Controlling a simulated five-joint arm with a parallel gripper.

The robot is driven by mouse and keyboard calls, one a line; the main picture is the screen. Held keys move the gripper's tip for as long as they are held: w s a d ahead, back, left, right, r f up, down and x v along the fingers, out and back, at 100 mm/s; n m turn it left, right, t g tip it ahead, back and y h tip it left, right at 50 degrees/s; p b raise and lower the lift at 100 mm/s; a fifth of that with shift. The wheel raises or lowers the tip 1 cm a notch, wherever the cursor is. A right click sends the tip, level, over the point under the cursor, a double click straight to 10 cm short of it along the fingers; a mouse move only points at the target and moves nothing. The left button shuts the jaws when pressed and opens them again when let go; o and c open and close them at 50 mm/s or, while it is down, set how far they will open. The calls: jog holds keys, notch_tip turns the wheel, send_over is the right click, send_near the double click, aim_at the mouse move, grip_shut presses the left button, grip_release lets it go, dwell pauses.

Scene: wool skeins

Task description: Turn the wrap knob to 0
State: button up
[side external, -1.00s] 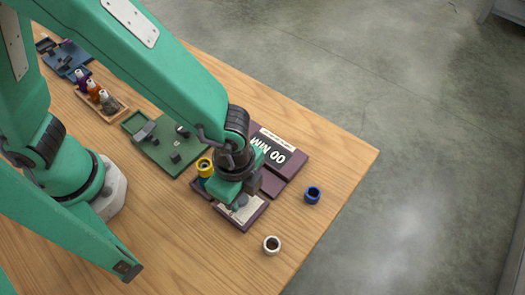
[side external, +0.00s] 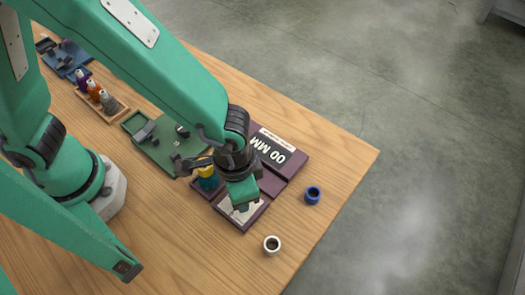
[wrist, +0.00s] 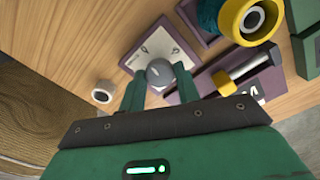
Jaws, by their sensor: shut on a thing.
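The wrap knob (wrist: 159,73) is a grey round knob on a pale dial plate (wrist: 152,45) with a purple base. In the side view the plate (side external: 232,215) lies near the table's front edge, and the knob is mostly hidden by my fingers. My gripper (wrist: 158,82) is over the plate, its two green fingers on either side of the knob and shut on it. It also shows in the side view (side external: 242,202). Which mark the knob points to is too small to tell. A dark panel reading "00 MM" (side external: 271,150) sits on the purple unit behind.
A teal skein with a yellow ring (wrist: 248,20) stands close to the dial. A white ring (side external: 272,245) and a blue ring (side external: 313,195) sit on the table nearby. A green device (side external: 163,150) and a wooden tray of small bottles (side external: 116,108) are farther left.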

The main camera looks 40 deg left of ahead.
jog(key=shift+n, duration=0.9)
jog(key=o, duration=1)
jog(key=shift+c, duration=0.2)
jog(key=shift+r, duration=0.2)
jog(key=shift+r, duration=3.75)
